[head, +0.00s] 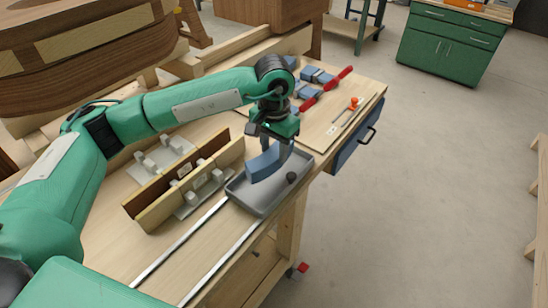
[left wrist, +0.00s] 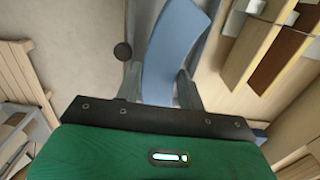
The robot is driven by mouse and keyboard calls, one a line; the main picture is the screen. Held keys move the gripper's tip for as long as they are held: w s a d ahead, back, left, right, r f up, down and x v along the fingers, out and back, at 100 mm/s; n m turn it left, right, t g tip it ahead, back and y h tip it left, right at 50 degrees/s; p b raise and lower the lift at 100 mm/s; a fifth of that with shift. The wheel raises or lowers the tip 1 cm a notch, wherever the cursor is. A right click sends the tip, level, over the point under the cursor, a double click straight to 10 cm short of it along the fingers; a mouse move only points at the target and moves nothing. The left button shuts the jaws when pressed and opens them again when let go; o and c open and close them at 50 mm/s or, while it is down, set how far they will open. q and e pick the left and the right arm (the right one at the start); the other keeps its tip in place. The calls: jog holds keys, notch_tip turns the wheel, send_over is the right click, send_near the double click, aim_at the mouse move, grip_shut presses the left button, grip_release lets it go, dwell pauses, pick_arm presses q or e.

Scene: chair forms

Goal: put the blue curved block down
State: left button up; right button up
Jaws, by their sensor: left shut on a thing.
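The blue curved block (head: 263,163) is between the fingers of my left gripper (head: 282,152), over the grey tray (head: 241,198) on the workbench. In the left wrist view the block (left wrist: 172,45) runs up from between the two fingers of the left gripper (left wrist: 160,88), which are shut on it. The block appears at or just above the tray floor; I cannot tell whether it touches. My right gripper is not in view.
A wooden form with metal brackets (head: 190,183) stands left of the tray. Two metal rails (head: 180,241) run toward the front.

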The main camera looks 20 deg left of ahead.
pick_arm(q)
jog(key=shift+f, duration=1.05)
notch_tip(320, 180, down, 3)
jog(key=shift+f+p, duration=0.15)
jog(key=shift+p, duration=0.65)
jog(key=shift+f, duration=0.25)
jog(key=o, duration=0.9)
jog(key=shift+c, duration=0.2)
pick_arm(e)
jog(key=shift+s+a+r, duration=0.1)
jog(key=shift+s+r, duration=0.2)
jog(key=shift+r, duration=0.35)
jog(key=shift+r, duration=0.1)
